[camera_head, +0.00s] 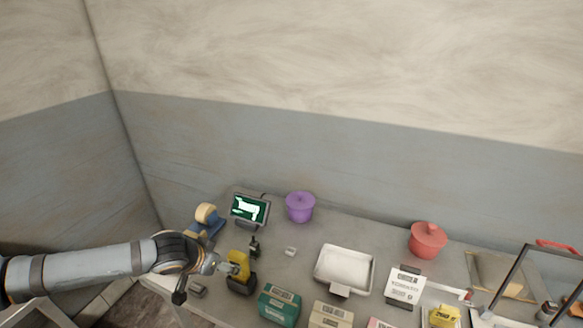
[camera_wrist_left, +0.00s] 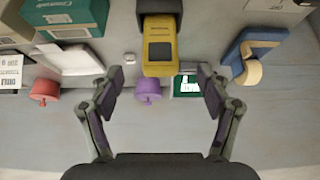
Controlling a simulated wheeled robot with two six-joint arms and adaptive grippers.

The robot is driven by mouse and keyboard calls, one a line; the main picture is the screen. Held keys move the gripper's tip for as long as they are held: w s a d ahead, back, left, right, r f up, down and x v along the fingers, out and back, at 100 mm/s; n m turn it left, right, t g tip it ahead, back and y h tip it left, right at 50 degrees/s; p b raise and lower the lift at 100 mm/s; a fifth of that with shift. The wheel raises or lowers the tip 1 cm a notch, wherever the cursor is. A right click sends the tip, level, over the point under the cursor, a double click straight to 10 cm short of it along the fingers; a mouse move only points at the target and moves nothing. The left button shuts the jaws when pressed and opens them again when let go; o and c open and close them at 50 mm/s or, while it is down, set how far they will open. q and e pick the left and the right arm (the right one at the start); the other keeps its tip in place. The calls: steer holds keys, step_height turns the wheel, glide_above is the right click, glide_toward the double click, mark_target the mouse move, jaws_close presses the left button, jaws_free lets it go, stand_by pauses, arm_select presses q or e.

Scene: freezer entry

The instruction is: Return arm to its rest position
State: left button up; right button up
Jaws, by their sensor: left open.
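My left arm comes in from the left in the head view. Its gripper (camera_head: 212,268) is over the left end of the counter, beside a yellow handheld device (camera_head: 240,264) in a black holder. In the left wrist view my left gripper (camera_wrist_left: 158,76) is open, its fingers spread wide. The yellow device (camera_wrist_left: 160,52) shows upright between and beyond the fingertips, in its dark holder (camera_wrist_left: 160,7). No finger is seen closed on it. My right gripper is not in view.
The counter holds a screen (camera_head: 249,208), a tape dispenser (camera_head: 206,219), a purple pot (camera_head: 300,207), a white tray (camera_head: 344,270), a red pot (camera_head: 427,240) and a green box (camera_head: 279,305). A black frame (camera_head: 520,280) stands at right. Space above the counter is clear.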

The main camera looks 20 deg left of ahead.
arm_select(q)
steer(key=s+d+f+g+y, duration=0.1)
steer(key=s+d+f, duration=0.3)
steer(key=s, duration=0.3)
steer(key=s+d+f+g, duration=0.2)
steer(key=s+d+f, duration=0.25)
steer(key=s, duration=0.25)
step_height(320, 180, down, 29)
steer(key=s+a+g+b, duration=0.1)
steer(key=a+b, duration=0.2)
steer(key=b, duration=0.1)
steer(key=s+a+f+g+b, duration=0.1)
steer(key=s+f+b, duration=0.2)
steer(key=s+f, duration=1.6)
step_height(320, 180, down, 2)
steer(key=shift+s, duration=0.4)
